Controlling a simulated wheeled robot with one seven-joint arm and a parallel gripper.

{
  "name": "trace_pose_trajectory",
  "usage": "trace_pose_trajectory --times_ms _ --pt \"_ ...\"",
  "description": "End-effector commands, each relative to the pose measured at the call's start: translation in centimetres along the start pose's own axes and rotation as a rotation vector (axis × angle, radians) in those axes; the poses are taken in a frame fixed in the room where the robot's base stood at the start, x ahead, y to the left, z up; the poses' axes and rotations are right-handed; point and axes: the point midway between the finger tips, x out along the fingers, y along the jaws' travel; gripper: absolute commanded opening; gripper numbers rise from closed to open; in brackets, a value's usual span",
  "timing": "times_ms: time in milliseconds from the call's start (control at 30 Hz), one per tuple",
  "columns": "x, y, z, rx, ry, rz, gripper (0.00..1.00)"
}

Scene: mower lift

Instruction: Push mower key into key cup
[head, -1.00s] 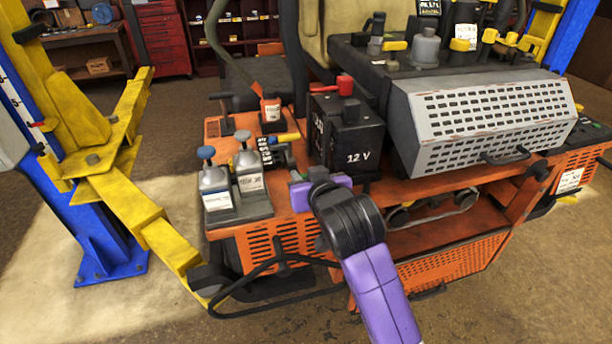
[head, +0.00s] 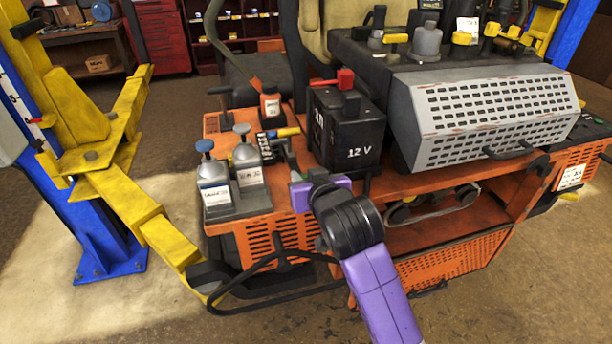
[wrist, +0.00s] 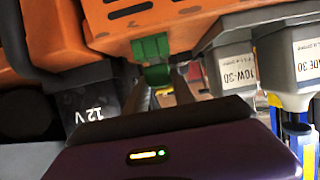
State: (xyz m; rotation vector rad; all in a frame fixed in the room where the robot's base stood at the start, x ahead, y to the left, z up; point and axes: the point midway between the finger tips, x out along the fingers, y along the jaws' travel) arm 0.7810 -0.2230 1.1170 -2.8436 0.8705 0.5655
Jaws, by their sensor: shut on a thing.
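My gripper (head: 322,190), purple with a dark wrist, is at the front edge of the orange mower deck (head: 285,222), left of the black 12 V battery. In the wrist view my gripper (wrist: 161,76) has its two grey fingers closed around a small green piece (wrist: 155,75), which looks like the mower key. A green block (wrist: 150,47) sits just beyond it against the orange body, and may be the key cup. The two green parts look touching or nearly so. I cannot tell how deep the key sits; my gripper hides most of this in the head view.
The battery (head: 345,125) stands right of my gripper. Two oil bottles (head: 213,180) (head: 247,160) stand in a grey tray at left. A grey perforated cover (head: 490,105) lies farther right. A yellow lift arm (head: 135,212) and a black cable (head: 262,262) are at lower left.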

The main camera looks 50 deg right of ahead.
Motion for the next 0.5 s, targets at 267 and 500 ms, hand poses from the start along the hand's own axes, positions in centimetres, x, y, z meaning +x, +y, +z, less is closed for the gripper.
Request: trace_pose_trajectory --times_ms 267,500 --pt "0.22 0.01 0.53 0.0 0.0 0.0 0.0" --pt "0.23 0.01 0.57 0.0 0.0 0.0 0.0"
